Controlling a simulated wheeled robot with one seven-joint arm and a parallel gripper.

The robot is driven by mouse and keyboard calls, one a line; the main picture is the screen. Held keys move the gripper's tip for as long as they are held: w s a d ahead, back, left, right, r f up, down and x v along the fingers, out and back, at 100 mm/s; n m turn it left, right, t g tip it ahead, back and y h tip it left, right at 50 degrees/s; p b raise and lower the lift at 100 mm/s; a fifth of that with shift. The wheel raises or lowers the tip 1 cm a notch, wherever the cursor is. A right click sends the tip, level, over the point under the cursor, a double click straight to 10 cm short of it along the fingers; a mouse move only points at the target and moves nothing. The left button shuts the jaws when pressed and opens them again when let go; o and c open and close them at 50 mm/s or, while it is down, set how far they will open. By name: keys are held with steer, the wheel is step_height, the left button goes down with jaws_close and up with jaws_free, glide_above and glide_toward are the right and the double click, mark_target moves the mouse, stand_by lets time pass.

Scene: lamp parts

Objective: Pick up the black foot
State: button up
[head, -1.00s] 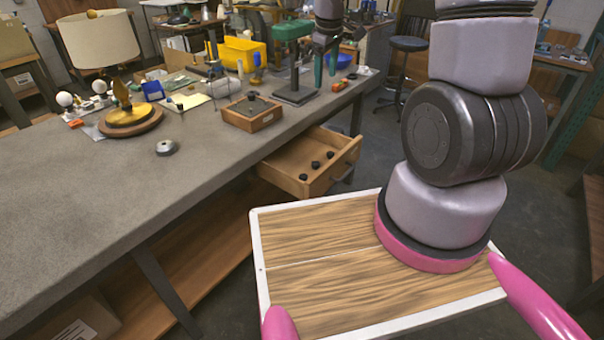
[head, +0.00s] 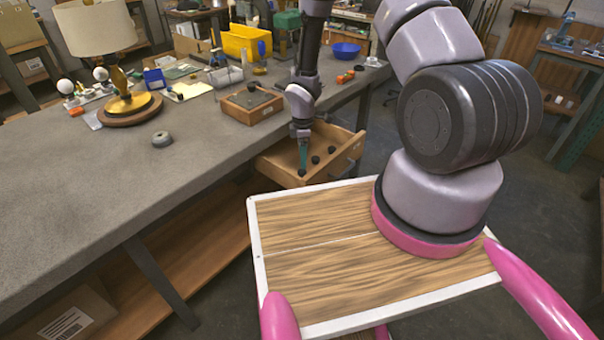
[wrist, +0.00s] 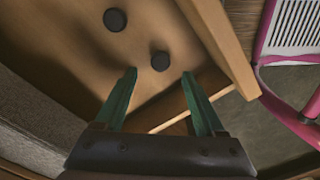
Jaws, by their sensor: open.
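Small round black feet lie in the open wooden drawer (head: 345,160). In the head view one black foot (head: 302,173) is just below my gripper (head: 303,163), with two others, a middle foot (head: 315,160) and a far foot (head: 331,149), to its right. In the wrist view my gripper (wrist: 158,74) is open, its green fingers pointing into the drawer. One foot (wrist: 160,61) shows between and slightly beyond the fingertips. Another foot (wrist: 115,19) is farther up and left. The fingers appear apart from the feet; their exact height above is unclear.
The drawer's walls stand close around the fingers. The grey workbench (head: 100,200) lies beside it, with a wooden box (head: 252,105), a round grey part (head: 162,139) and a lamp (head: 125,70) on it.

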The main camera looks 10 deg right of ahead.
mark_target(302, 171)
steer(key=shift+a+f, duration=0.1)
steer(key=shift+f, duration=3.05)
jaws_close()
